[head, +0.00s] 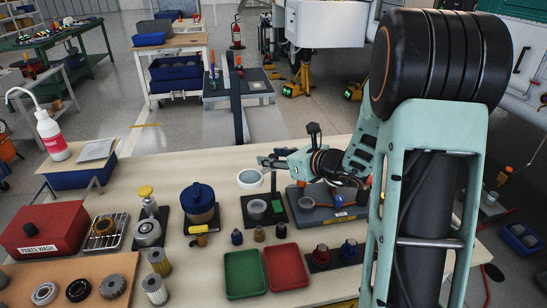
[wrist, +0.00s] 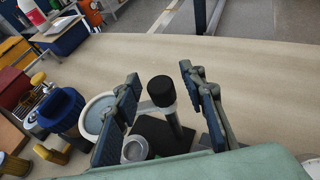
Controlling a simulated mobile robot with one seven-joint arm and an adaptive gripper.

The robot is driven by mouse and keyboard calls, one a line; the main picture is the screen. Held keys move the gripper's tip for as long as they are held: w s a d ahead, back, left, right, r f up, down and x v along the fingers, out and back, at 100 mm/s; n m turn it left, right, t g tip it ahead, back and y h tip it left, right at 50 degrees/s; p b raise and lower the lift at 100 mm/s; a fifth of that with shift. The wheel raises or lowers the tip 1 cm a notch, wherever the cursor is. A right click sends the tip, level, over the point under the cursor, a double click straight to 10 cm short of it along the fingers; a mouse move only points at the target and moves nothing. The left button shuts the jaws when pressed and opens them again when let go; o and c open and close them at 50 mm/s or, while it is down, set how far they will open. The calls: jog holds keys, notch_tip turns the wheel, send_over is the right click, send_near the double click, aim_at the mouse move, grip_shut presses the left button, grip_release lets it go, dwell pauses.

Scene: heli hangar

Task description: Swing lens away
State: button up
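The lens (head: 250,178) is a round, pale-rimmed disc in the head view, held beside a thin upright post (head: 273,184) on a dark base (head: 281,214). A small grey cup (head: 257,208) stands on that base. In the wrist view the lens (wrist: 98,113) is left of the post's black knob (wrist: 160,90), partly behind my left finger. My gripper (head: 272,158) is above the stand. In the wrist view my gripper (wrist: 160,74) is open, with the knob appearing between its fingers. I cannot tell if either finger touches the lens.
A blue-lidded jar (head: 198,203) stands left of the lens stand. Green (head: 245,273) and red (head: 286,267) trays lie in front. A grey fixture (head: 328,206) is close on the right, under my wrist. The bench (head: 190,158) is bare behind the lens.

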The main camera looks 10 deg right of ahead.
jog(key=shift+c, duration=0.5)
grip_shut()
